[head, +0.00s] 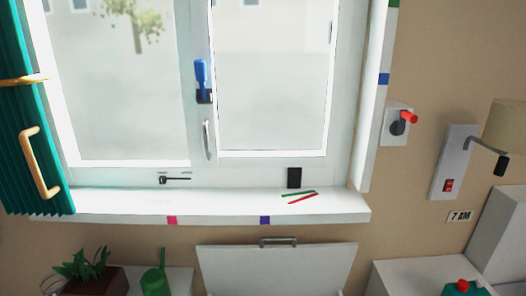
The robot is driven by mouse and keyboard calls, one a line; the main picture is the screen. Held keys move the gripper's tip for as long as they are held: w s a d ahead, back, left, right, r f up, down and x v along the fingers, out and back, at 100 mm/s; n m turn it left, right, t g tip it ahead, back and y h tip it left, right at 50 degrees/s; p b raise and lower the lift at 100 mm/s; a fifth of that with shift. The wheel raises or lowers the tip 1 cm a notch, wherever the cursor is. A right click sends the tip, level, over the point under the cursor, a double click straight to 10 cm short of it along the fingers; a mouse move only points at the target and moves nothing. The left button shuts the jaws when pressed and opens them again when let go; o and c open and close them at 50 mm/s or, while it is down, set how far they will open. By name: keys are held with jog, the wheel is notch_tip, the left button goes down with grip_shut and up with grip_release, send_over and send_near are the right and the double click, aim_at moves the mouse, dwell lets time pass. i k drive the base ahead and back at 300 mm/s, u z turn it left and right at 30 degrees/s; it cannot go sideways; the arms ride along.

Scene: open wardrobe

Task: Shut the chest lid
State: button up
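The white chest lid (278,268) stands raised below the window sill, at the bottom centre of the head view. A grey handle (278,242) is on its top edge. The lid looks open and tilted up, with its broad face toward me. The chest body below it is almost wholly cut off by the bottom of the picture. My gripper is not in view.
The white window sill (120,205) juts out just above the lid, with a red and a green stick on it. A potted plant (85,273) and a green can (153,282) stand left. A white surface (405,275) with a teal object (462,288) is right.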

aim_at(294, 267)
jog(key=u, duration=0.45)
jog(key=k, duration=1.35)
jog(key=u, duration=0.65)
jog(key=i, duration=1.2)
jog(key=u, duration=0.7)
